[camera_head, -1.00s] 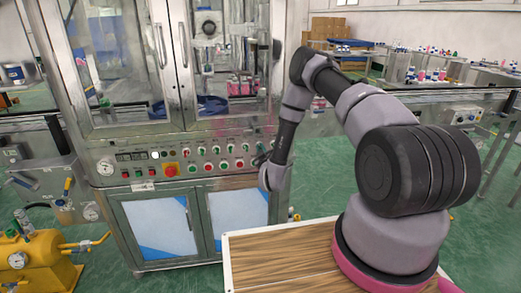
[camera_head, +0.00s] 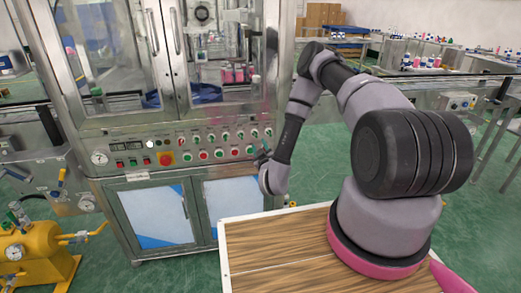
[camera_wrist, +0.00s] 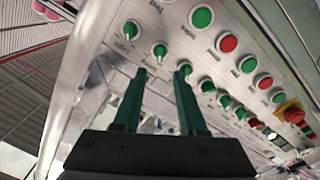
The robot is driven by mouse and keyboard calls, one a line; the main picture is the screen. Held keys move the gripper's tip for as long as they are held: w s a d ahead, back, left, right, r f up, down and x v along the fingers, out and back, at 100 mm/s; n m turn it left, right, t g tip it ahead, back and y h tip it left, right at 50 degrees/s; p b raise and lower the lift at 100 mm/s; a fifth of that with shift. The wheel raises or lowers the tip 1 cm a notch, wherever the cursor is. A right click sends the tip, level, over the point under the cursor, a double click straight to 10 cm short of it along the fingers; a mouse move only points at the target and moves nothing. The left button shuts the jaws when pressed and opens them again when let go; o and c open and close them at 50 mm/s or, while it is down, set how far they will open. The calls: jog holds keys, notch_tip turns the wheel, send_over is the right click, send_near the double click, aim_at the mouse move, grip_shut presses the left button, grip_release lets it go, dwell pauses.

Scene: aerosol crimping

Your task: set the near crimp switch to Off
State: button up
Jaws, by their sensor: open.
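The control panel (camera_head: 215,144) on the cabinet front carries a row of rotary switches above a row of red and green buttons. In the wrist view, green-knobbed switches run diagonally: one at the top (camera_wrist: 131,29), a second (camera_wrist: 160,49) and a third (camera_wrist: 185,68), with several more toward the lower right. Their labels are too small to read, so I cannot tell which is the near crimp switch. My gripper (camera_wrist: 162,72) is open and empty, its green fingers pointing at the panel. The second switch lies just beyond the gap; the third is by the right fingertip. Contact is unclear.
A red stop button on yellow (camera_head: 166,158) and a pressure gauge (camera_head: 99,158) are at the panel's left. Glass doors (camera_head: 120,55) with metal handles stand above the panel. A yellow tank (camera_head: 40,255) stands on the floor at left.

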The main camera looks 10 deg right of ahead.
jog(key=shift+s, duration=1.2)
jog(key=shift+w+r, duration=0.1)
jog(key=w+d+r+m+g, duration=0.1)
jog(key=w+d+r+m, duration=0.2)
jog(key=r, duration=0.5)
jog(key=w+d+r+m+g, duration=0.1)
jog(key=w+d+r, duration=0.2)
jog(key=w+r, duration=0.4)
jog(key=s+d+r+m+g, duration=0.1)
jog(key=s+r+m+g, duration=0.3)
jog(key=r, duration=1.2)
jog(key=s+r+g, duration=0.1)
jog(key=s+r, duration=0.3)
jog(key=s, duration=0.7)
jog(key=s+r+m+g+y, duration=0.1)
jog(key=s+r, duration=0.4)
jog(key=s, duration=0.7)
jog(key=s+r+m+g+y, duration=0.1)
jog(key=s+r, duration=0.4)
jog(key=s, duration=0.7)
jog(key=shift+s+a+g, duration=0.25)
jog(key=shift+a+g, duration=0.05)
jog(key=shift+g, duration=0.6)
